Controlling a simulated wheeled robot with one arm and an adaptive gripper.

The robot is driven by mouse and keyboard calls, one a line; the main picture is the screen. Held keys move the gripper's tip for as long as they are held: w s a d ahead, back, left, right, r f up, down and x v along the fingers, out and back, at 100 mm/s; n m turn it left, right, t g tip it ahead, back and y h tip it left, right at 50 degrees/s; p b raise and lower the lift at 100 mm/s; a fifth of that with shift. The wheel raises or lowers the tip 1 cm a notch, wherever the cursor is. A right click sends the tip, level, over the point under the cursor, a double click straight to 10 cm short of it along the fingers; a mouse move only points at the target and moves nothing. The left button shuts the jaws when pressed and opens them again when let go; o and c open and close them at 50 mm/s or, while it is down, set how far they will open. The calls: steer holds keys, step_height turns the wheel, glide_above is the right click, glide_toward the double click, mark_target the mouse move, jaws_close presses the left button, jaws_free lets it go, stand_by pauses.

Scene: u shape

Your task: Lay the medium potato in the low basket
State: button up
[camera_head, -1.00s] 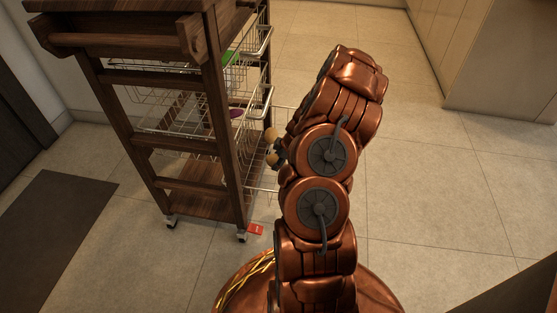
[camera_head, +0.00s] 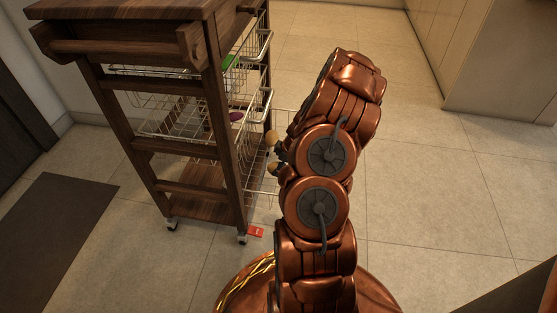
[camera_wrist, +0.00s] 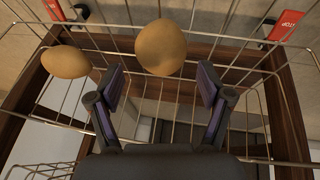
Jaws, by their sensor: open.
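Two tan potatoes show in the wrist view. The one at the centre (camera_wrist: 161,47) is just beyond the space between my fingertips, and the other potato (camera_wrist: 66,62) is to the left. I cannot tell by size which is the medium one. Both appear within the wire low basket (camera_wrist: 225,38), pulled out from the cart. My gripper (camera_wrist: 161,82) is open with nothing between its fingers. In the head view, a potato (camera_head: 272,138) shows left of my arm beside the low basket (camera_head: 262,187); my arm hides most of my gripper and part of the basket.
The dark wooden cart (camera_head: 215,140) stands on casters at the left. Higher wire baskets (camera_head: 180,120) hold a green item (camera_head: 228,62) and a purple item (camera_head: 236,117). A red tag (camera_head: 255,231) is near a caster. The floor to the right is clear.

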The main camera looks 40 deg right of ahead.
steer(key=a+p+v, duration=0.1)
steer(key=p+v, duration=0.2)
steer(key=v, duration=0.9)
steer(key=shift+w+d+r, duration=0.2)
steer(key=shift+d+r, duration=0.05)
steer(key=shift+d, duration=0.15)
steer(key=shift+s, duration=0.15)
